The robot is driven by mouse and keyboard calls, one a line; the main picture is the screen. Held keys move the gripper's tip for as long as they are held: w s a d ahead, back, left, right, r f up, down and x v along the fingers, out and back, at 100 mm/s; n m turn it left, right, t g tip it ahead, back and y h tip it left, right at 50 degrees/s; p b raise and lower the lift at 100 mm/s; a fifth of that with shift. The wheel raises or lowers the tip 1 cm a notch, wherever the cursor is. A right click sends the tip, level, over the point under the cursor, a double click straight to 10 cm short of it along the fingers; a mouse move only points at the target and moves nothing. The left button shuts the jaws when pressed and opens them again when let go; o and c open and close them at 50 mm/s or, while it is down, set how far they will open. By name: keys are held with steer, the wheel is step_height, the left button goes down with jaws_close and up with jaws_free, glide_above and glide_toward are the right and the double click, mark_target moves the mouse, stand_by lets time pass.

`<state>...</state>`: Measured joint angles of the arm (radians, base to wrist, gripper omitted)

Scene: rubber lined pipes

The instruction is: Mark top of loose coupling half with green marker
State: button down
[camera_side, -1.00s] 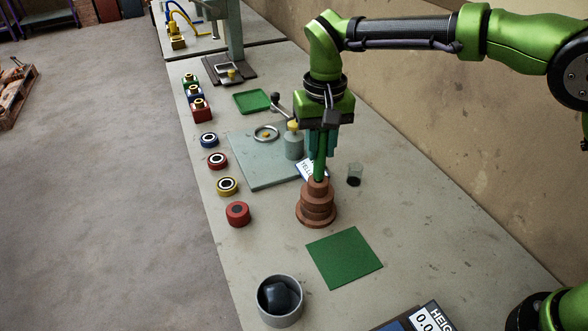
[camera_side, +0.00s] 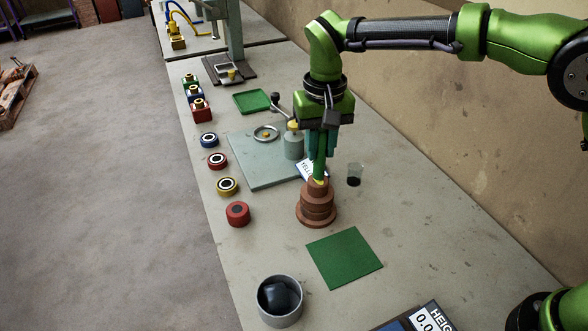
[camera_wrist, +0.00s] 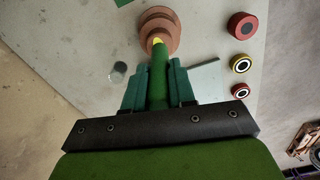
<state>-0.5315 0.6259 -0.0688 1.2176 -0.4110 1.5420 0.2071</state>
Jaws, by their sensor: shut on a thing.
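The coupling half, a stepped reddish-brown round piece (camera_side: 317,212), stands upright on the bench below my gripper (camera_side: 321,150). It also shows at the top of the wrist view (camera_wrist: 159,27). My gripper (camera_wrist: 159,88) is shut on the green marker (camera_side: 319,168), which points down at the coupling's narrow top. The marker also shows between the teal fingers in the wrist view (camera_wrist: 158,70). A yellow spot (camera_side: 320,182) shows at the marker's lower end, at the coupling's top; whether it is tip or mark I cannot tell. Contact looks very close, but is not certain.
A green square mat (camera_side: 344,258) lies in front of the coupling, and a grey cup (camera_side: 279,302) stands nearer the front. Several coloured rings (camera_side: 228,187) line the left edge.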

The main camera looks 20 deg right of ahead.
steer(key=shift+r, duration=3.45)
steer(key=shift+w, duration=0.1)
steer(key=s+d+f, duration=0.1)
steer(key=s+d, duration=0.1)
steer(key=d, duration=0.6)
steer(key=s+d+f+n, duration=0.1)
steer(key=s+d+f, duration=0.1)
steer(key=d, duration=0.6)
steer(key=s+d+f+n, duration=0.1)
steer(key=s+d, duration=0.3)
steer(key=d, duration=0.4)
steer(key=shift+s+f, duration=0.25)
